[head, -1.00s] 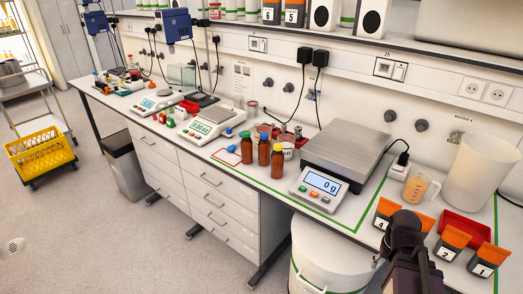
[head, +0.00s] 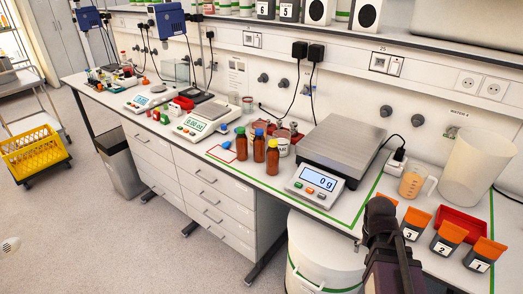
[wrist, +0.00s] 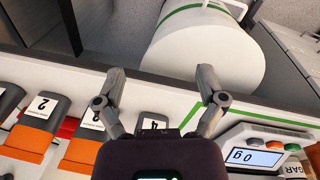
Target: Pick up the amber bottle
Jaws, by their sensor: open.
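In the head view my dark arm is at the lower right, apart from the bottles.
The large scale (head: 340,146) reads 0 g, right of the bottles. Numbered orange-lidded bins (head: 449,234), a red tray (head: 462,223), a beaker (head: 412,182) and a white pitcher (head: 474,170) stand to the right. A white drum (head: 318,255) stands below the bench edge.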

